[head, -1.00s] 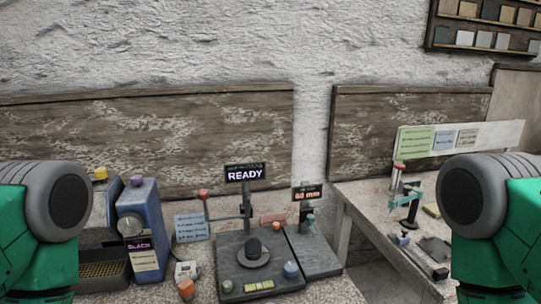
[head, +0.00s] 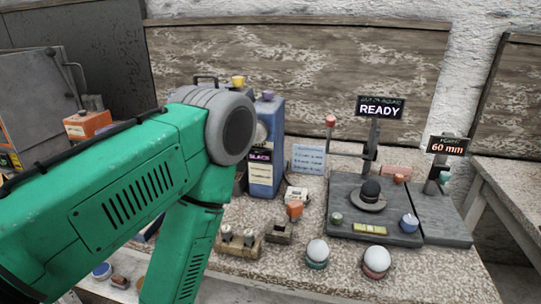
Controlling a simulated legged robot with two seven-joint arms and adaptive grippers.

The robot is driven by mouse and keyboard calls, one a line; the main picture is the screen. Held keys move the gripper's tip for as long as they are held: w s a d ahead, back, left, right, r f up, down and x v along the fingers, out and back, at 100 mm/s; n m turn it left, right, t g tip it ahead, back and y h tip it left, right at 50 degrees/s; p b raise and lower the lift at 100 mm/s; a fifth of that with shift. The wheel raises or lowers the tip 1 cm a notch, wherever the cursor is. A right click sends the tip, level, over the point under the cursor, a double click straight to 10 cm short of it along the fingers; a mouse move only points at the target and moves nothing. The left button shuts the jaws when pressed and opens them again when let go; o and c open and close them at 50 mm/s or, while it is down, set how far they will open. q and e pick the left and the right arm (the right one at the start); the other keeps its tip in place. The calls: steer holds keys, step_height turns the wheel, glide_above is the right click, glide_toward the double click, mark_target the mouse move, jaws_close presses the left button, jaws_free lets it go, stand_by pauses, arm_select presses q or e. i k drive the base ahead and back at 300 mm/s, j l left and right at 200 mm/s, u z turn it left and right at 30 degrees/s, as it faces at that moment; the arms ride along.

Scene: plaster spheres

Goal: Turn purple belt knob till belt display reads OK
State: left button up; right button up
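The blue belt machine (head: 273,140) stands left of centre in the head view, partly covered by my green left arm. A small purple knob (head: 268,95) sits on its top. The belt display (head: 260,155) on its front reads SLACK. My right arm and gripper are out of view.
A READY display (head: 379,108) stands over a dark plate (head: 346,190) bearing a hat-shaped piece (head: 369,198). A 60 mm display (head: 447,146) is to its right. Two white spheres (head: 317,251) (head: 376,260) sit near the bench front. An orange box (head: 88,124) is at left.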

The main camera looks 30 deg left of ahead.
mark_target(268, 95)
steer(key=j+u, duration=0.2)
steer(key=j, duration=0.5)
steer(key=j+u, duration=0.25)
steer(key=j, duration=0.4)
steer(key=k, duration=0.6)
